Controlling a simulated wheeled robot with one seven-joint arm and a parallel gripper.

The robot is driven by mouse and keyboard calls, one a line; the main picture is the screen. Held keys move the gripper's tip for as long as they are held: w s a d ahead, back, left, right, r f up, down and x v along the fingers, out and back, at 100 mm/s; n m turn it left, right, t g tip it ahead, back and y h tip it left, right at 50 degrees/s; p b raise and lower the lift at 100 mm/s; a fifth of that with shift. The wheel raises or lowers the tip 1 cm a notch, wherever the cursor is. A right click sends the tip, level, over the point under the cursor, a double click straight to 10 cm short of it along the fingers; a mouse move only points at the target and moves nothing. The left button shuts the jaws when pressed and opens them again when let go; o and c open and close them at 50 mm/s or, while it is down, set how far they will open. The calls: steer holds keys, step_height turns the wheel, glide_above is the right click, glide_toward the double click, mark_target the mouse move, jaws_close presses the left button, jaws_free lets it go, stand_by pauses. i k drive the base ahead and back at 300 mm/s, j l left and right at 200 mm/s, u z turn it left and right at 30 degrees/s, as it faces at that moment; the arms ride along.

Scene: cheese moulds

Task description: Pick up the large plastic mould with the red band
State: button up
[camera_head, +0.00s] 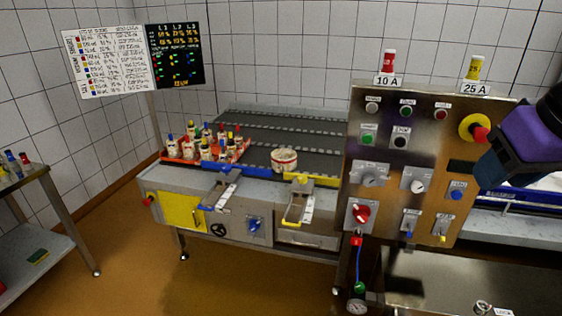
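A white round mould (284,160) with a reddish band near its rim stands upright on the dark conveyor, just behind the yellow and blue front rail. No other mould of that kind is clear in this view. My arm comes in at the right edge, dark with a purple part. Its end, my gripper (487,178), is in front of the right side of the control panel, far to the right of the mould and apart from it. The fingers are too dark and small to tell whether they are open or shut.
A steel control panel (423,206) with knobs and levers stands between my arm and the mould. An orange-red tray (172,159) of several small bottles is left of the mould. A side table (45,215) stands at far left. The floor in front is clear.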

mark_target(283, 163)
steer(key=i+j, duration=0.35)
steer(key=i+j+z, duration=0.1)
steer(key=i+j, duration=0.2)
steer(key=j, duration=0.2)
steer(key=i+j, duration=0.3)
steer(key=i+j+z, duration=0.15)
steer(key=i+j, duration=0.2)
steer(key=j, duration=0.2)
steer(key=i+j, duration=0.25)
steer(key=j, duration=0.25)
steer(key=i+j+z, duration=0.1)
steer(key=i+j, duration=0.2)
steer(key=j, duration=0.15)
steer(key=i+j, duration=0.3)
steer(key=j, duration=0.2)
steer(key=i+j+z, duration=0.1)
steer(key=i+j, duration=0.15)
steer(key=j, duration=0.25)
